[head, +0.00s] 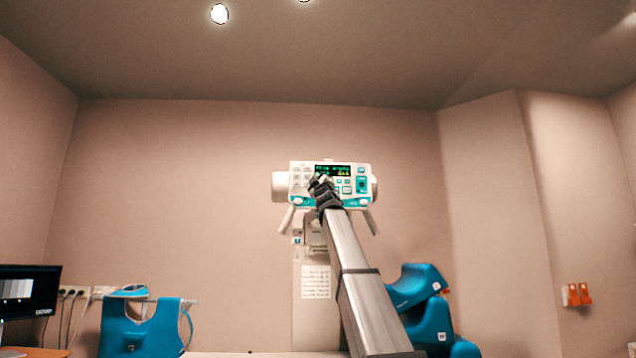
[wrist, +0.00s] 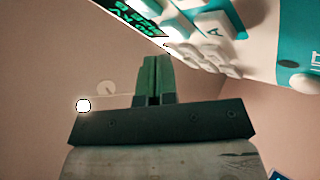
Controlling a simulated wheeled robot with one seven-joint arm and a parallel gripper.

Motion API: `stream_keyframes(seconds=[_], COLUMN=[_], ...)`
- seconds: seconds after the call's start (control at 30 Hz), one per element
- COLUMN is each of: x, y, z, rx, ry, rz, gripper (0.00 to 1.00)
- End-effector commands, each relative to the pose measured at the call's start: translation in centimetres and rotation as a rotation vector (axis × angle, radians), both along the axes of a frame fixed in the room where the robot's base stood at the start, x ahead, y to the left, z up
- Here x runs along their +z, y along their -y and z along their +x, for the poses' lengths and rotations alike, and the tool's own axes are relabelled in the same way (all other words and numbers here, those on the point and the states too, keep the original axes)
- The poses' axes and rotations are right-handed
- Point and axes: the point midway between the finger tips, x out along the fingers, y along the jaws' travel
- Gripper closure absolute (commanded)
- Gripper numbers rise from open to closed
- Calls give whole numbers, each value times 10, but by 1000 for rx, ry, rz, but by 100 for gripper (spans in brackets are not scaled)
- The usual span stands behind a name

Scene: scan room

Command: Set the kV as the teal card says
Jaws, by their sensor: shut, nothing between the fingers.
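The white and teal control panel (head: 299,178) is the front of a unit on a column at the back wall. Its dark display (head: 333,169) shows green and yellow characters too small to read. My gripper (head: 319,182) is in front of the panel's left-centre and hides some keys. In the wrist view my gripper (wrist: 155,72) is shut and empty, its fingertips below the display's edge (wrist: 138,16). White keys (wrist: 212,28) stand right of the fingertips, one with a teal mark. Contact cannot be told. I cannot make out a teal card.
A white printed sheet (head: 316,282) hangs on the column below the panel. A blue apron (head: 140,328) hangs at the lower left, near a monitor (head: 28,290). Blue padded shapes (head: 430,322) stand at the lower right. Orange items (head: 578,294) are on the right wall.

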Motion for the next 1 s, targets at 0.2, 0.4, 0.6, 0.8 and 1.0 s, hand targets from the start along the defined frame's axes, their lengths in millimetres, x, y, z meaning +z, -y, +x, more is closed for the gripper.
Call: stream_keyframes(seconds=[0.2,0.4,0.6,0.8,1.0], x=[0,0,0,1,0], y=[0,0,0,0,0], z=[0,0,3,9,9], rx=[0,0,1,1,0], ry=[0,0,0,0,0], rz=[0,0,1,1,0], gripper=[100,100,100,100,100])
